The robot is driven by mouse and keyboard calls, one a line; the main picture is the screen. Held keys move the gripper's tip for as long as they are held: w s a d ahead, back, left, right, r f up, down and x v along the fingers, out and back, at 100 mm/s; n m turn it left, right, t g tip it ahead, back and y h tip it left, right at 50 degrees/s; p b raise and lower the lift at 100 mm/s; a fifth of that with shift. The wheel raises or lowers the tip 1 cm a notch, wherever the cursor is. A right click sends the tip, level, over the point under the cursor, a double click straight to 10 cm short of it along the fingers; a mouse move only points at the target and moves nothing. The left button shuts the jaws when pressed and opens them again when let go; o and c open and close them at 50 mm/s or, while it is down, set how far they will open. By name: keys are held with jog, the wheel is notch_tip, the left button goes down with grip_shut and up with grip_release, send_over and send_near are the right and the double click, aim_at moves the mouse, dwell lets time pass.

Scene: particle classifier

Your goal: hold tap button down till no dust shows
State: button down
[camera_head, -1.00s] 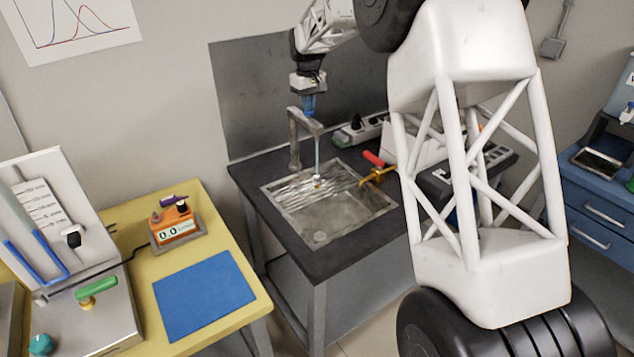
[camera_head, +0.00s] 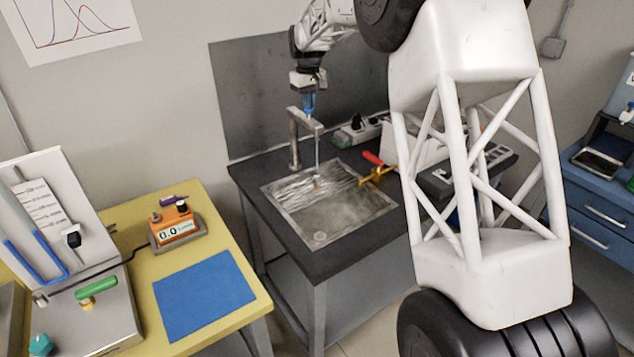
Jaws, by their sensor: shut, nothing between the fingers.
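The grey tap (camera_head: 294,150) stands at the back left of the metal sink (camera_head: 345,238). My gripper (camera_head: 308,113) points down with shut, empty blue fingers at the top of the tap's spout. The tap button is not distinguishable under the fingertips, and I cannot tell whether it is pressed down. A thin stream of water (camera_head: 317,155) falls from the spout into the sink. A small orange-brown spot (camera_head: 317,184) shows where the stream lands. Rippled water covers the back of the basin. I cannot tell whether this spot is dust.
A red-handled brass valve (camera_head: 373,160) sits at the sink's right edge. A power strip (camera_head: 360,131) lies behind the sink. The yellow table at left holds a blue mat (camera_head: 205,296) and an orange meter (camera_head: 175,227). My arm covers much of the right side.

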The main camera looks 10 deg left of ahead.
jog(key=shift+r, duration=3.15)
jog(key=shift+s+d+r, duration=0.15)
jog(key=shift+d, duration=0.1)
jog(key=s+d+r+m+t, duration=0.15)
jog(key=s+d+r, duration=0.25)
jog(key=s+d, duration=0.9)
jog(key=s+d+r+m, duration=0.3)
jog(key=s+d+r, duration=0.1)
jog(key=s+d, duration=0.85)
jog(key=s+d+f+m, duration=0.1)
jog(key=s+d+f, duration=0.3)
jog(key=s, duration=0.7)
jog(key=s+d+f+m, duration=0.2)
jog(key=s+d+f, duration=0.2)
jog(key=s, duration=0.7)
jog(key=s+d+f+m+t, duration=0.1)
jog(key=s+d+f, duration=0.2)
jog(key=s+d, duration=0.3)
jog(key=s, duration=0.5)
jog(key=shift+f+m, duration=0.35)
jog(key=shift+f, duration=0.05)
